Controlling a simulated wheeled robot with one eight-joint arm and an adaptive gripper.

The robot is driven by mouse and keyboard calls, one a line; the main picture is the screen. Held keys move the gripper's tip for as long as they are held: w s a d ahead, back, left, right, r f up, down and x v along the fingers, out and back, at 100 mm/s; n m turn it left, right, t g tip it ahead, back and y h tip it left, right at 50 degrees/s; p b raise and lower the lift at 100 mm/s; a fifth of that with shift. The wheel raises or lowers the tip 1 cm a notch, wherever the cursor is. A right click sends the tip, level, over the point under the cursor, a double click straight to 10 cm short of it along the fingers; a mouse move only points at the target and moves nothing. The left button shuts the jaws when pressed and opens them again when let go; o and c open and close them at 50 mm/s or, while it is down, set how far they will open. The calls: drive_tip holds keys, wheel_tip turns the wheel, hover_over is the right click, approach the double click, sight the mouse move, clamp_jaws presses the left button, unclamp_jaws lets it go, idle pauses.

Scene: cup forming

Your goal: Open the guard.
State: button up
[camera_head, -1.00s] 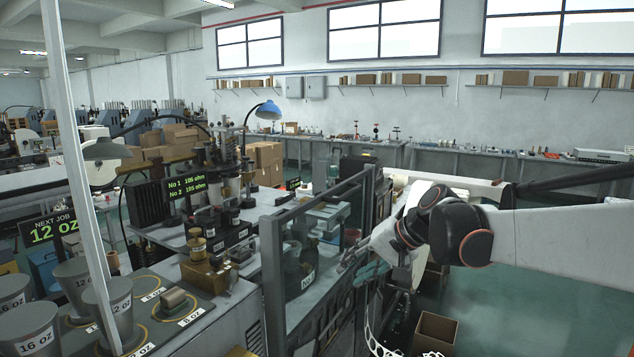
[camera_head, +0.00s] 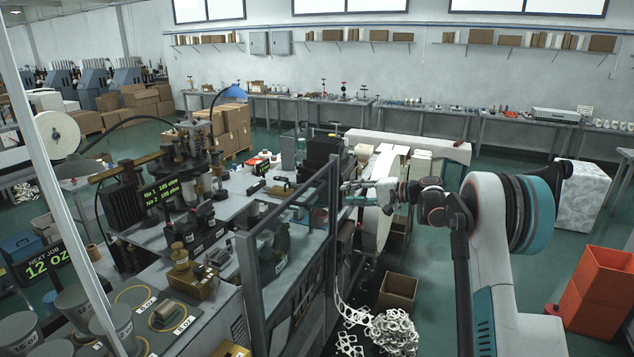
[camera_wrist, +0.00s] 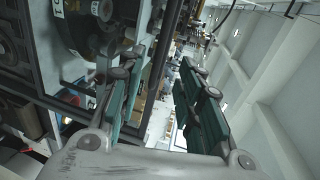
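The guard (camera_head: 287,257) is a dark metal frame with a clear panel, standing upright along the right side of the machine bench in the head view. Its right post (camera_head: 333,215) is nearest my gripper (camera_head: 350,187), which is small in this view beside the post's upper part. In the wrist view my gripper (camera_wrist: 158,105) has its two green-padded fingers spread apart. A dark frame bar (camera_wrist: 160,65) runs slantwise in the gap between them in the picture; I cannot tell whether it lies between the fingers or beyond. I see no clear contact.
The bench (camera_head: 232,215) behind the guard carries machine parts and dark bottles. A cardboard box (camera_head: 398,292) and a heap of white scrap rings (camera_head: 392,330) lie on the floor right of the guard. An orange bin (camera_head: 598,290) stands far right.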

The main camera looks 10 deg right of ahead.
sight(315, 193)
drive_tip(key=p+x, duration=0.1)
drive_tip(key=x, duration=0.5)
drive_tip(key=p+x, duration=0.1)
drive_tip(key=x, duration=0.6)
drive_tip(key=shift+w+r+p, duration=0.1)
drive_tip(key=shift+w+p, duration=0.2)
drive_tip(key=shift+w, duration=0.2)
clamp_jaws()
